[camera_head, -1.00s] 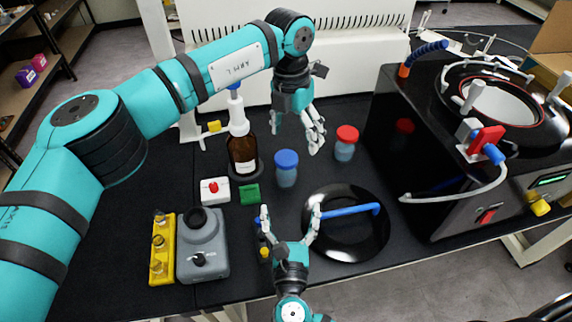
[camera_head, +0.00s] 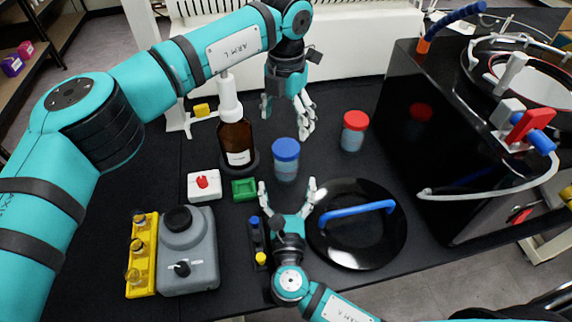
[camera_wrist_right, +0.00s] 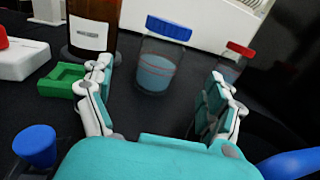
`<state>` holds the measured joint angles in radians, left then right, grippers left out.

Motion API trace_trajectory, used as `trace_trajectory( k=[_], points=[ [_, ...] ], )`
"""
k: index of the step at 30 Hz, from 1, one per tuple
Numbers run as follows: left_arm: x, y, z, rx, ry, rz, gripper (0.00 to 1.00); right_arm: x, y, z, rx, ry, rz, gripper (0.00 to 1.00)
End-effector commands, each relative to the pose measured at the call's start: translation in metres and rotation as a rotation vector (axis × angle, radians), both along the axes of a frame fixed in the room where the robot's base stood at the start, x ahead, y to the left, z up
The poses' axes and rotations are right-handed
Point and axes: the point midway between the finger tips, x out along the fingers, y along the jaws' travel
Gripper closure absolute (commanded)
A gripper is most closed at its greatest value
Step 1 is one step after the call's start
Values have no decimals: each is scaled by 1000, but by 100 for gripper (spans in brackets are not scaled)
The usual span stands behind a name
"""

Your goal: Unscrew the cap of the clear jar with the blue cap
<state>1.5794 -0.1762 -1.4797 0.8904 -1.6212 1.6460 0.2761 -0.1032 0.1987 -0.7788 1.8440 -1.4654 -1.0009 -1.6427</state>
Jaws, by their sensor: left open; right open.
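The clear jar with the blue cap (camera_head: 285,161) stands upright on the black bench, with pale blue contents in its lower part. It also shows in the right wrist view (camera_wrist_right: 157,68), ahead of and between the open fingers. My right gripper (camera_head: 287,190) is open and empty, just in front of the jar and apart from it. It also shows in the right wrist view (camera_wrist_right: 160,95). My left gripper (camera_head: 286,118) is open and empty, pointing down behind the jar and clear of its cap. The blue cap sits on the jar.
A red-capped jar (camera_head: 354,131) stands right of the blue-capped one. A brown bottle (camera_head: 236,140), green block (camera_head: 244,190) and white box with a red knob (camera_head: 204,184) are left. A black lid with blue handle (camera_head: 357,249) lies right of my right gripper.

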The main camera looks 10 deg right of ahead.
Motion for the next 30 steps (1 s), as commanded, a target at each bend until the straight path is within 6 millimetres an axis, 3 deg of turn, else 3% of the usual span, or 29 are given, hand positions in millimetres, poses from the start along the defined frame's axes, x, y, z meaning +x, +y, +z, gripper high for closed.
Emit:
trace_trajectory(
  k=[6,12,25,30],
  points=[
    [0,0,0,0,0,0,20,43,-8,1,0,-2,0,11],
    [0,0,0,-1,1,0,20,69,-14,0,0,-1,0,11],
    [0,0,0,-1,1,0,20,79,-16,0,2,1,0,11],
    [0,0,0,-1,1,0,20,78,-16,0,2,1,0,30]
  ],
)
